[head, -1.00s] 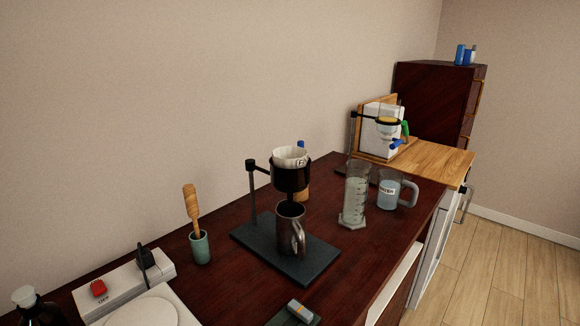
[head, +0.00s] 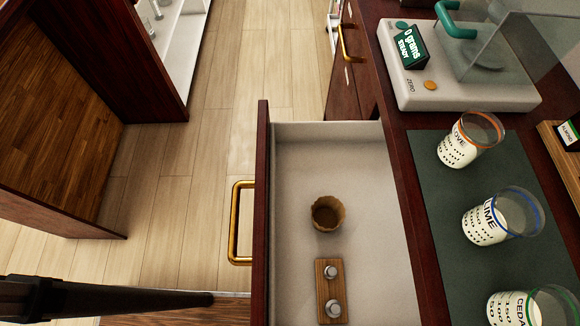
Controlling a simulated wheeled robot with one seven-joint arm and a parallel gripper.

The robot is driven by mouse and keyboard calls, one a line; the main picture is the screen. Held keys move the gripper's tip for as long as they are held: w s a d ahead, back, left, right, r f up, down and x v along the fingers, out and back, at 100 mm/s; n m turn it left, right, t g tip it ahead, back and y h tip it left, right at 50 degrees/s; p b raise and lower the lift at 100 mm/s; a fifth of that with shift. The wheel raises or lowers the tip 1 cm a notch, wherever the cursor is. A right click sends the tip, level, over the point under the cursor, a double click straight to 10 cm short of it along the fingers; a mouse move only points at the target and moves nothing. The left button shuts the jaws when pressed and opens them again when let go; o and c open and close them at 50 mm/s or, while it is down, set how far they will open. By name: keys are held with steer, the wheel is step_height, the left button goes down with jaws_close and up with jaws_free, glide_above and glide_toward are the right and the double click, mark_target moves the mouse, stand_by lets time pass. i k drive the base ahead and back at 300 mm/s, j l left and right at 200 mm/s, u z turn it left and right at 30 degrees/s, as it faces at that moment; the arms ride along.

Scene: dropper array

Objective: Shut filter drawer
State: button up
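An open drawer (head: 290,160) with a pale inside and a dark red wooden front stands pulled out to the left from under the counter. A brass handle (head: 237,222) is on its front. Inside lie a brown paper filter (head: 327,213) and a small wooden block (head: 321,270) with two metal knobs. A dark bar, likely part of my arm, enters at the lower left. My gripper's fingers are not in view.
The counter (head: 400,180) carries a scale (head: 455,90) and, on a green mat (head: 425,205), glass beakers labelled CLOVE (head: 458,148), LIME (head: 485,225) and CEDAR (head: 510,305). Another brass handle (head: 347,45) sticks out farther back. Bare floor (head: 190,190) lies left of the drawer.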

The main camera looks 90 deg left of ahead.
mark_target(298, 164)
steer(key=k+l+u, duration=0.1)
steer(key=u, duration=0.3)
steer(key=k+l+u, duration=0.1)
steer(key=u, duration=0.25)
steer(key=k+u, duration=0.15)
steer(key=u, duration=0.25)
steer(key=k+u, duration=0.1)
steer(key=u, duration=0.3)
steer(key=k, duration=0.35)
steer(key=k+j+z, duration=0.15)
steer(key=j, duration=0.2)
steer(key=k+j+z, duration=0.15)
steer(key=j, duration=0.15)
